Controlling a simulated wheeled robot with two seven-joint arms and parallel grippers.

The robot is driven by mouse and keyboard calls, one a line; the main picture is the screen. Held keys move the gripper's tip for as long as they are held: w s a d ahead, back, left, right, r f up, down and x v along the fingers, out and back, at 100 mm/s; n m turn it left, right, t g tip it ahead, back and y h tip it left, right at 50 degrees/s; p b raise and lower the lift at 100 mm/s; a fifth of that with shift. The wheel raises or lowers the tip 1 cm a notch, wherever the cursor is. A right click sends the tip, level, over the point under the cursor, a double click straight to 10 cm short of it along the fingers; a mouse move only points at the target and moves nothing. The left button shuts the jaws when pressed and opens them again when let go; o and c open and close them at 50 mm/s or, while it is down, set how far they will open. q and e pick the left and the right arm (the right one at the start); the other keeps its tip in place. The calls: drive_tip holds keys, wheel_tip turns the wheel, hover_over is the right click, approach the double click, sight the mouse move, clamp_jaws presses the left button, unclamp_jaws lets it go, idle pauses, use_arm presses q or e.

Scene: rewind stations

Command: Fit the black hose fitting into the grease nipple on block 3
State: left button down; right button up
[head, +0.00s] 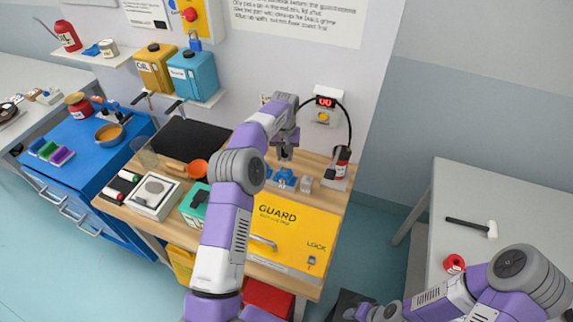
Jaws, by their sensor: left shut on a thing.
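My left gripper (285,154) points down above the wooden workbench, just over a low blue fixture (283,179) with a small white label. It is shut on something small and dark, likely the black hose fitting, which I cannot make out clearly. A black hose (345,113) arches past the counter box to a dark canister (341,162) with a red and white label. A small grey block (306,184) stands right of the blue fixture. The block number and the grease nipple are too small to tell.
A yellow guard panel (292,232) lies in front of the fixture. The counter box (325,107) with red digits is on the wall behind. A grey table (470,190) stands right.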

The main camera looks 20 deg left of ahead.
sight(285, 169)
use_arm(q)
drive_tip(key=shift+f, duration=2.95)
drive_tip(key=shift+f, duration=0.15)
drive_tip(key=c, duration=0.9)
unclamp_jaws()
wheel_tip(285, 169, up, 12)
drive_tip(key=shift+r+p, duration=0.2)
drive_tip(key=shift+p, duration=0.25)
drive_tip(key=shift+s+f, duration=0.1)
